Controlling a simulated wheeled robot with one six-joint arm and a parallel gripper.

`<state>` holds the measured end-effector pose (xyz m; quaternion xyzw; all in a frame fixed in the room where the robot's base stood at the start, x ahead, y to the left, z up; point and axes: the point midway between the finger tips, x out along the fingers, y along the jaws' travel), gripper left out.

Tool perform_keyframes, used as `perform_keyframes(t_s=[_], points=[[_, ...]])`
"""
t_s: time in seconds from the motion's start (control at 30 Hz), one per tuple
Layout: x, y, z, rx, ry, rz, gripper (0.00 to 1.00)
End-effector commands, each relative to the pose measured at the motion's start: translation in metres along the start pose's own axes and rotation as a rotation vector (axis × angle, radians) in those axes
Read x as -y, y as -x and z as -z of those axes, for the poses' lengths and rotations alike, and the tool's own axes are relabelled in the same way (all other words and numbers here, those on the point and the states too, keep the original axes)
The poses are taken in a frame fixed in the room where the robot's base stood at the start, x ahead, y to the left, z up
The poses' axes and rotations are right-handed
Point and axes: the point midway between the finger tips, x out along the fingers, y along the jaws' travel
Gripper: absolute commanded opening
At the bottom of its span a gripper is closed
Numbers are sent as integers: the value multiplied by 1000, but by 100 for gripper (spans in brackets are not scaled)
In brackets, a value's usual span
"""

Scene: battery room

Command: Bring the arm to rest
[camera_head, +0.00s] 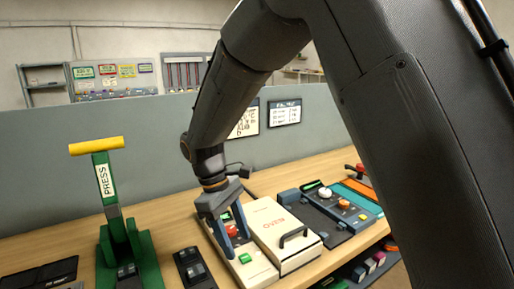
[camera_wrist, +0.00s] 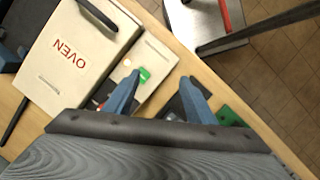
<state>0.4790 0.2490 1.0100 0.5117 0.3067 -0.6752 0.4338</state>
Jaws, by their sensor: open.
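My gripper (camera_head: 229,232) is open and empty, pointing down above a cream control box (camera_head: 262,271) with a green button (camera_head: 245,258) and a red button (camera_head: 233,230). In the wrist view my gripper's two blue fingers (camera_wrist: 158,88) are spread apart, with the green button (camera_wrist: 144,74) just beyond the left finger. I cannot tell whether a finger touches the box. My arm is bent, reaching forward and down over the bench.
A cream box marked OVEN (camera_head: 268,222) stands right beside the control box. A green press (camera_head: 122,240) with a yellow handle (camera_head: 96,146) stands at left. A grey partition (camera_head: 50,150) runs behind the wooden bench (camera_head: 170,217). More panels (camera_head: 335,212) lie at right.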

Motion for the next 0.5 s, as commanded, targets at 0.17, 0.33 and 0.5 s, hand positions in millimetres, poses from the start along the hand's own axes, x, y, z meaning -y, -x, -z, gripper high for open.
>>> perform_keyframes(t_s=[0.17, 0.33, 0.5], points=[[-19, -15, -46, -64, -175, 33, 50], [-32, -39, -111, -151, -435, 73, 50], [-29, -69, -189, -258, -783, 108, 50]])
